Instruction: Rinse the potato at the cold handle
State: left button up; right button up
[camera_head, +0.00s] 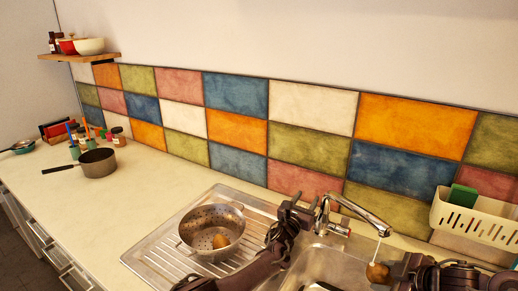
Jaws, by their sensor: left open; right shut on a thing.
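A brown potato (378,273) is held by my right gripper (393,271), which is shut on it below the tap spout. A thin pale stream of water (378,248) runs from the spout down to the potato. The chrome tap (355,208) stands behind the sink basin (335,262). A handle with a red mark (345,231) is on its right side. My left gripper (298,205) is open at the left side of the tap. The handle on that side is hard to make out behind the gripper.
A metal colander (205,220) with another potato (220,241) in it stands on the drainboard (160,248). A white basket (470,218) with a green sponge (462,198) is at the right. A saucepan (97,163) and jars stand far left. The counter between is clear.

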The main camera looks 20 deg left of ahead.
pick_arm(q)
jog(key=shift+w+d+f+g+y, duration=0.1)
jog(key=shift+w+g+y, duration=0.15)
jog(key=shift+g, duration=0.25)
jog(key=shift+s+f, duration=0.1)
jog(key=shift+s, duration=0.25)
jog(key=s, duration=0.3)
jog(key=s+a, duration=0.1)
jog(key=s, duration=0.3)
jog(key=s+a, duration=0.1)
jog(key=s, duration=0.3)
jog(key=shift+s+a, duration=0.2)
jog(key=shift+s, duration=0.05)
jog(key=a+r+n+t+y, duration=0.2)
jog(key=a+r+n+t, duration=0.2)
jog(key=r+n, duration=0.8)
jog(key=s+a+r+n+t+y, duration=0.1)
jog(key=a+r+n+t+y, duration=0.2)
jog(key=a+r+n, duration=0.4)
jog(key=shift+r+n+t, duration=0.9)
jog(key=shift+r+n, duration=2.2)
jog(key=shift+n, duration=0.9)
